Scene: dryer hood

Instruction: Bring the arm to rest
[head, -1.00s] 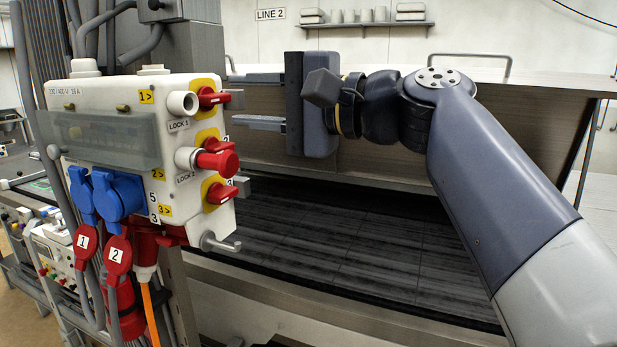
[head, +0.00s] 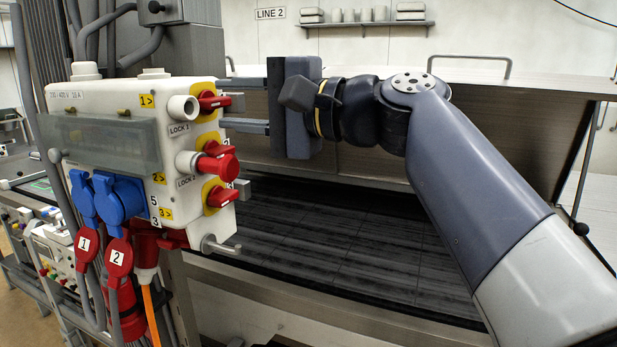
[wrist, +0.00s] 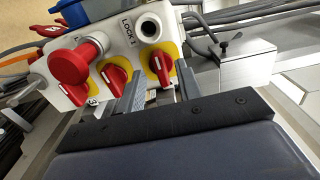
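My gripper (head: 228,104) is open. Its two grey fingers point left at the right side of the white switch box (head: 100,95), one higher than the other, at the height of the top red switch (head: 212,101). In the wrist view, the fingers (wrist: 160,80) lie either side of that red switch (wrist: 160,67), with a gap between them and nothing visibly gripped. I cannot tell whether the fingertips touch the box. My arm reaches in from the lower right.
A dark conveyor bed (head: 350,240) lies under the raised hood (head: 400,120). A shelf (head: 365,24) is behind.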

